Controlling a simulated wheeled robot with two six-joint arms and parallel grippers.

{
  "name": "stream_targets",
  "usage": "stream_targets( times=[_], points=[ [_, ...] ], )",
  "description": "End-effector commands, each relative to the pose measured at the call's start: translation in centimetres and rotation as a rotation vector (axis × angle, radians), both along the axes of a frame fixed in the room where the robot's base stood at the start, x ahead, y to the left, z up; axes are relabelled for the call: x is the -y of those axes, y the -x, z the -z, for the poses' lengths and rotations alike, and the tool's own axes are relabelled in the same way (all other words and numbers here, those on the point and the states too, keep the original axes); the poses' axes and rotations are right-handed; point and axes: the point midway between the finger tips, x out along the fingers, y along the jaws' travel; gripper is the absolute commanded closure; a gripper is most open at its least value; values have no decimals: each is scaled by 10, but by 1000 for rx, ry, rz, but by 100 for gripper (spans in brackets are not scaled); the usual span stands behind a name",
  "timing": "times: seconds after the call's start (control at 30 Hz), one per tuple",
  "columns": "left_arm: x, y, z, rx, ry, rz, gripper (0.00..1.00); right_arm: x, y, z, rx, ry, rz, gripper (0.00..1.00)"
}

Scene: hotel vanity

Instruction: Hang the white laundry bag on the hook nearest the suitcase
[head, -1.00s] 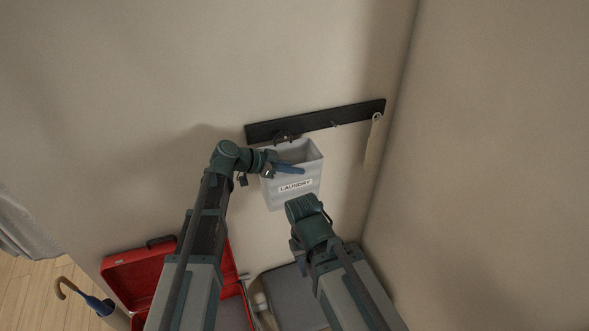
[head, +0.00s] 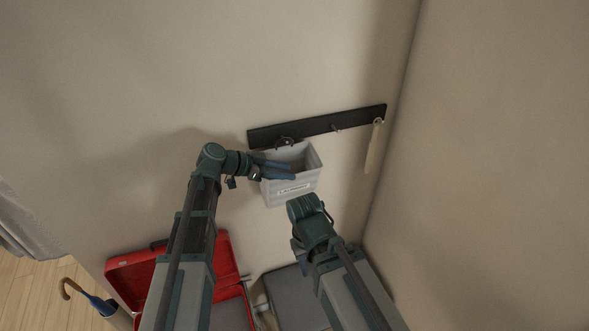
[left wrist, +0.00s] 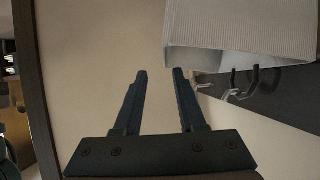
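The white laundry bag (head: 290,198), with its label facing out, is against the wall under the left end of the black hook rail (head: 318,127). A dark loop (head: 287,142) shows at its top edge by the left hook, the one nearest the red suitcase (head: 130,272). I cannot tell whether the loop is over the hook. My left gripper (head: 292,170) has its blue fingers apart in front of the bag's upper part. In the left wrist view the gripper (left wrist: 160,78) is open and empty, with the bag (left wrist: 235,28) at upper right. My right gripper's fingers are hidden behind its wrist.
The middle hook (head: 335,127) is bare. A beige long item (head: 374,150) hangs on the right hook near the wall corner. A grey item (head: 295,295) lies below, right of the suitcase. A blue umbrella (head: 100,304) stands at lower left. The wall left of the rail is clear.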

Motion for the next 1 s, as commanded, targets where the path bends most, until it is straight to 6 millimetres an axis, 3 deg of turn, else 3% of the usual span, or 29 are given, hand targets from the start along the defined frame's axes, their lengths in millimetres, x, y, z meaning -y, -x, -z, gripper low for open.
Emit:
stream_targets(
  times=[0.1, 0.43, 0.9, 1.0],
  points=[
    [-25, 9, -20, 0, 0, -4, 60, 0, 0, -20, -1, 0, -1, 61],
    [-69, 24, -42, 0, 0, -1, 60, 0, 0, -42, -1, 0, 11, 61],
    [-78, 28, -44, -1, -1, 1, 60, 0, 1, -45, -1, -1, 16, 61],
    [-72, 35, -31, -35, -16, 2, 60, 0, 0, -36, -1, -1, 15, 61]
  ],
)
